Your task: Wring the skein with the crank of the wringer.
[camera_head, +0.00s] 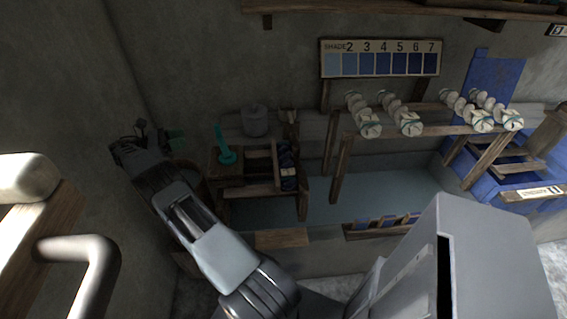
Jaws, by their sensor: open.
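My gripper (138,134) is at the far end of my arm, at the left by the wall, small and dark; its jaws are open and I see nothing between them. A bent grey metal bar (92,262), which looks like a crank handle, is large in the left foreground, beside a wooden beam (38,222) and a pale rounded roller-like end (25,178). My gripper is apart from it, farther back. Several pale skein-like coils (370,125) sit on the wooden rack at the right. I cannot tell which skein belongs to the wringer.
A wooden frame (247,188) with a teal upright piece (224,150) stands right of my gripper. A grey pot (254,120) is behind it. A shade chart (380,58) hangs on the wall. A blue-grey basin (390,190) lies under the rack.

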